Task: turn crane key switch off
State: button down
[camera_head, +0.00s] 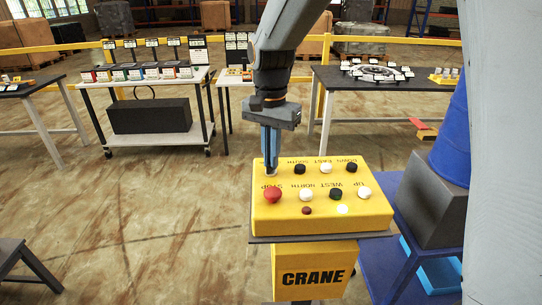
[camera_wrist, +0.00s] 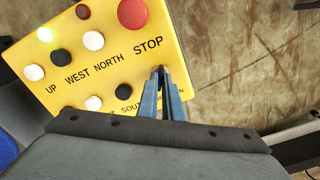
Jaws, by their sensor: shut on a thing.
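The yellow crane control box (camera_head: 322,227) stands on a pedestal marked CRANE. It also shows in the wrist view (camera_wrist: 205,40). My gripper (camera_head: 271,170) points down at the box's far left corner, just beyond the red STOP button (camera_head: 272,194). In the wrist view the blue fingers (camera_wrist: 160,72) are nearly together beside the word STOP. They are shut on the crane key switch, which the fingertips mostly hide, so its turn angle cannot be told. A small lamp (camera_wrist: 43,34) on the box glows pale green; a small dark red lamp (camera_wrist: 82,12) looks unlit.
Several black and white buttons sit close to my fingers on the box, such as a white one (camera_head: 306,195). A blue barrel (camera_head: 452,135) and a grey block (camera_head: 428,205) stand to the right. Tables with items stand behind. The floor at left is mostly clear.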

jog(key=n+p, duration=0.2)
jog(key=n, duration=0.3)
jog(key=shift+r+n+p, duration=0.1)
jog(key=shift+n+p, duration=0.2)
jog(key=shift+n, duration=0.1)
jog(key=n+p, duration=0.1)
jog(key=n, duration=0.5)
jog(key=shift+a+p, duration=0.1)
jog(key=shift+p, duration=0.2)
dwell(0.4)
jog(key=c, duration=1.9)
grip_release()
notch_tip(320, 180, up, 8)
jog(key=shift+f+b, duration=0.1)
jog(key=shift+b, duration=0.95)
